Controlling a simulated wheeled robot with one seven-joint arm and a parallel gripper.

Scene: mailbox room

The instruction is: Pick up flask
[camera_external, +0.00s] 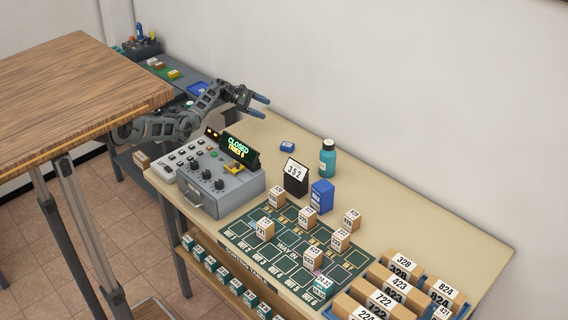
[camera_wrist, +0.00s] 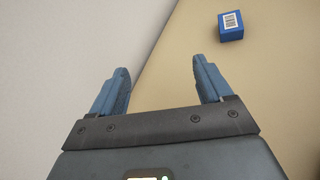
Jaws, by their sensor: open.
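A teal flask (camera_external: 327,160) with a dark cap stands upright on the beige table, near its back edge by the wall. My gripper (camera_external: 262,106) is open and empty at the table's far left end, above the surface and well left of the flask. In the wrist view my gripper's two blue fingers (camera_wrist: 165,85) are spread apart with nothing between them. The flask is not in the wrist view.
A small blue box (camera_external: 287,147) lies between my gripper and the flask; it also shows in the wrist view (camera_wrist: 231,26). A grey console (camera_external: 215,190), a black number sign (camera_external: 296,177) and a blue upright box (camera_external: 321,196) stand nearby. Numbered boxes (camera_external: 265,229) fill the front.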

